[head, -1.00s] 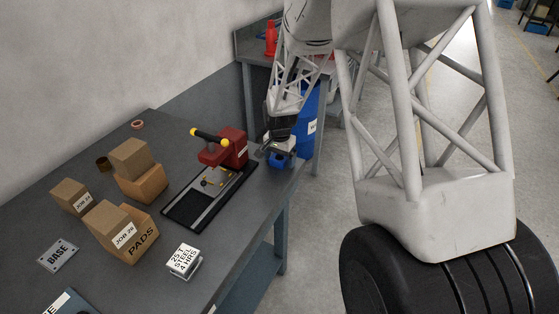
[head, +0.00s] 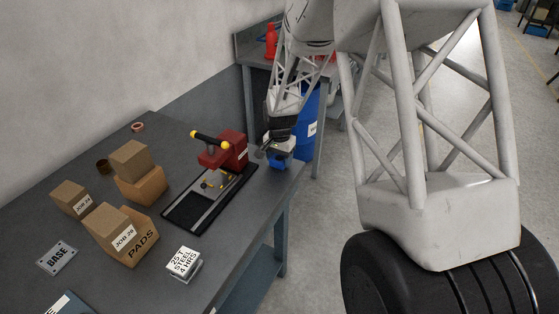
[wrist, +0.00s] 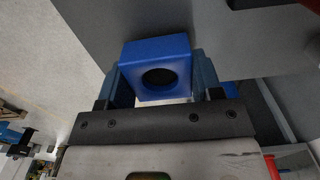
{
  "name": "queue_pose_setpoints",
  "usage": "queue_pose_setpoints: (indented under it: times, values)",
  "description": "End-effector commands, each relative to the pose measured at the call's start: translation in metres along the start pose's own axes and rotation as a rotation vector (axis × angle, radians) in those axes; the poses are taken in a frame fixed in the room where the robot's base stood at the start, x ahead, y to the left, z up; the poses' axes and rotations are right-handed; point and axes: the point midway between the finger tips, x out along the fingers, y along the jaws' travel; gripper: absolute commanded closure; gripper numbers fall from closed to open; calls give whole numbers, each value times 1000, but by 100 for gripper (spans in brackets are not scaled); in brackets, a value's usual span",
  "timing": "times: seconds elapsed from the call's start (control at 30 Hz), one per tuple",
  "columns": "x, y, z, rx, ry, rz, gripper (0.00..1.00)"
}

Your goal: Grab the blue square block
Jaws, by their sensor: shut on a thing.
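The blue square block (wrist: 152,52) has a round dark hole in its face. In the wrist view it sits between the two fingers of my gripper (wrist: 160,85), which are shut on its sides. In the head view the blue block (head: 277,155) shows below my gripper (head: 277,150) near the bench's far right corner. Its upper part is hidden by the gripper. I cannot tell whether it touches the bench top.
A red machine (head: 224,150) with a yellow-tipped handle stands just left of the gripper on the grey bench (head: 225,250). Cardboard boxes (head: 122,235) stand further left. A blue barrel (head: 307,125) stands beyond the bench end. A white labelled block (head: 184,263) lies in front.

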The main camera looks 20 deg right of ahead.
Motion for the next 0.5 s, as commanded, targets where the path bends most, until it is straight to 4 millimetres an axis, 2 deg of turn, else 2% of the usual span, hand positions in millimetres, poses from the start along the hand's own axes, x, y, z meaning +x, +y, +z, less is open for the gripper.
queue_pose_setpoints:
  times: [0.23,0.5]
  values:
    - [-30,0,-1,0,3,-2,72]
    - [-30,25,30,0,0,0,72]
